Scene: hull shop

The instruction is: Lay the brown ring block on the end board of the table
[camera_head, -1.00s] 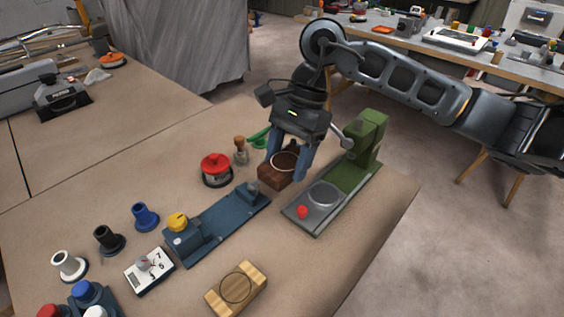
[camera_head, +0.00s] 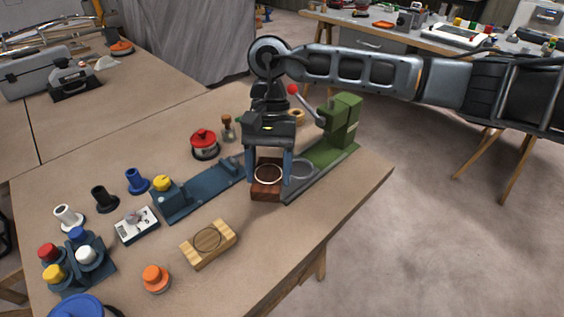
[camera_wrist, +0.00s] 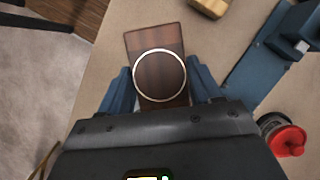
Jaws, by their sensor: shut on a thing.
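The brown ring block (camera_head: 266,191) is dark wood with a pale ring on its top face. My gripper (camera_head: 268,174) is shut on it, with a blue finger on each side. In the wrist view the block (camera_wrist: 158,72) sits between the fingers of my gripper (camera_wrist: 160,92), its far end sticking out. The block is over the table (camera_head: 290,235), between the blue slide fixture and the table's near right edge. I cannot tell whether it touches the tabletop. No board clearly marked as the end board can be made out.
A green lever press (camera_head: 340,125) stands close right of the gripper, its base partly hidden. The blue slide fixture (camera_head: 208,192) is at left. A light wooden block with a dark ring (camera_head: 208,244) and an orange knob (camera_head: 155,278) lie in front. Tabletop right of the light block is clear.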

